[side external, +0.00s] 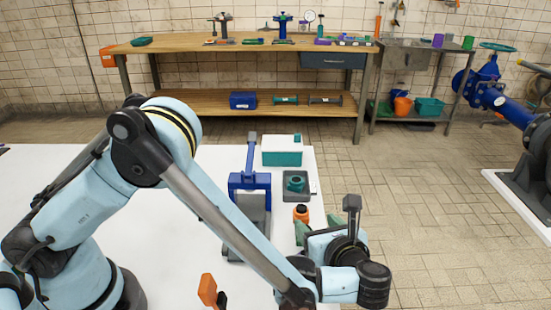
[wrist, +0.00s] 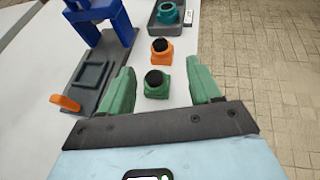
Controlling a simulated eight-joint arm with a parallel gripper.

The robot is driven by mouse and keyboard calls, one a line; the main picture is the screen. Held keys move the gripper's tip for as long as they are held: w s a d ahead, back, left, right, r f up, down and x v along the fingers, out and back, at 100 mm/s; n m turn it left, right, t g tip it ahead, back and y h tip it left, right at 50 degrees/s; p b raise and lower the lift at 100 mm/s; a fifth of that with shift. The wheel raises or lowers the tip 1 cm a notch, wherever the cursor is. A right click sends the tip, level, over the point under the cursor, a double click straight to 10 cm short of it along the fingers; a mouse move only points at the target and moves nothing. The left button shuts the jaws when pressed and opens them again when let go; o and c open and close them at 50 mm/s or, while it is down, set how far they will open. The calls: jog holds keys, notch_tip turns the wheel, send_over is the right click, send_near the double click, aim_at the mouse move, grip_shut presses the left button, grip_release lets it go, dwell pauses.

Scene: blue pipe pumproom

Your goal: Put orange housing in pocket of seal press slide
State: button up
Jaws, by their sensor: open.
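The orange housing (side external: 301,215) stands on the white table, right of the seal press (side external: 236,182); it has a dark round top. In the wrist view the orange housing (wrist: 161,57) is just beyond my fingertips. My gripper (wrist: 158,68) is open, its green fingers apart. A green housing (wrist: 157,91) with a dark top stands nearer, between the fingers in the picture; I cannot tell whether they touch it. The grey slide (wrist: 77,98) of the press has a square, empty pocket (wrist: 93,76) left of my gripper. In the side view, my wrist hides the green housing.
A grey tray (side external: 289,198) holding a teal housing (side external: 296,184) lies beyond the orange one. A white and teal box (side external: 282,157) stands behind it. The blue press frame (wrist: 98,24) rises over the slide. An orange handle (wrist: 65,103) stands at the slide's near end. The table's right edge is close.

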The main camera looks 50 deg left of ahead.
jog(key=v, duration=0.3)
jog(key=shift+s+d+r, duration=0.1)
jog(key=shift+d+r, duration=0.1)
jog(key=a+r+n, duration=0.1)
jog(key=a, duration=0.1)
jog(key=w+a+r+n+g+h, duration=0.1)
jog(key=a, duration=0.1)
jog(key=a+r+n+h, duration=0.1)
jog(key=shift+w+a+r+n, duration=0.25)
jog(key=shift+w+a+n, duration=0.05)
jog(key=shift+w+a, duration=0.1)
jog(key=s+a+r+n+h, duration=0.2)
jog(key=s+a+n+h, duration=0.2)
jog(key=n, duration=0.5)
jog(key=s+a+r+n+t+h, duration=0.1)
jog(key=s+a+r+n+h, duration=0.1)
jog(key=s+a+n+h, duration=0.3)
jog(key=a+n, duration=0.3)
jog(key=n, duration=0.2)
jog(key=shift+s+a+r+n, duration=0.15)
jog(key=shift+s+a+n, duration=0.15)
jog(key=shift+s+a, duration=0.05)
jog(key=shift+o, duration=0.5)
jog(key=shift+s+n+h, duration=0.1)
jog(key=shift+n+h, duration=0.2)
jog(key=shift+n, duration=0.1)
